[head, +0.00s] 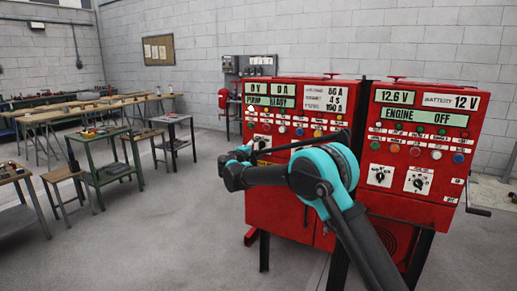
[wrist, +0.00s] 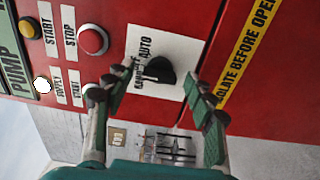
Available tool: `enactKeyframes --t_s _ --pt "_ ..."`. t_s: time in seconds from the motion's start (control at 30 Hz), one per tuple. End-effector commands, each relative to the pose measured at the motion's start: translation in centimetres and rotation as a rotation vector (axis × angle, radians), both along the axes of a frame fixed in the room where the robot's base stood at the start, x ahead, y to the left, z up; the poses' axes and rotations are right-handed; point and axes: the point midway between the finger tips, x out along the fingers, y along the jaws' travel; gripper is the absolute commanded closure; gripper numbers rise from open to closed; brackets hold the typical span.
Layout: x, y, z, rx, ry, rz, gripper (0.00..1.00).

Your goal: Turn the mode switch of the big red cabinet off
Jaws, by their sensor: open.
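The big red cabinet (head: 284,205) stands left of a second red cabinet in the head view. Its mode switch in the wrist view is a black knob (wrist: 158,69) on a white plate (wrist: 140,46) with AUTO readable; the other lettering is unclear. The switch plate also shows in the head view (head: 261,142), just above my wrist. My gripper (wrist: 160,84) is open, with one finger on each side of the knob in the picture. I cannot tell whether a finger touches it. In the head view my gripper (head: 236,168) is near the cabinet's left front, its fingers unclear.
A red button (wrist: 92,40) and a yellow one (wrist: 27,28) sit beside the switch plate. A yellow warning strip (wrist: 246,50) lies on the other side. The second red cabinet (head: 421,170) stands at right. Workbenches (head: 103,168) fill the left; the floor between is clear.

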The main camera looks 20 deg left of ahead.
Motion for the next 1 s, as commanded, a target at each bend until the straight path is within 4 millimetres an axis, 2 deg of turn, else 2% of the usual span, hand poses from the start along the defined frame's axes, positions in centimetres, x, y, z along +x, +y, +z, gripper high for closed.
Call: enactKeyframes --t_s 0.17,0.4,0.6,0.8,1.0 --pt "-2.7 0.4 0.0 0.0 0.0 0.004 0.45" --pt "-7.6 0.8 0.0 0.0 0.0 0.004 0.45" --pt "-10.5 1.0 0.0 0.0 0.0 0.003 0.45" --pt "-11.6 1.0 0.0 0.0 0.0 0.001 0.45" --pt "-11.6 1.0 0.0 0.0 0.0 0.001 0.45"
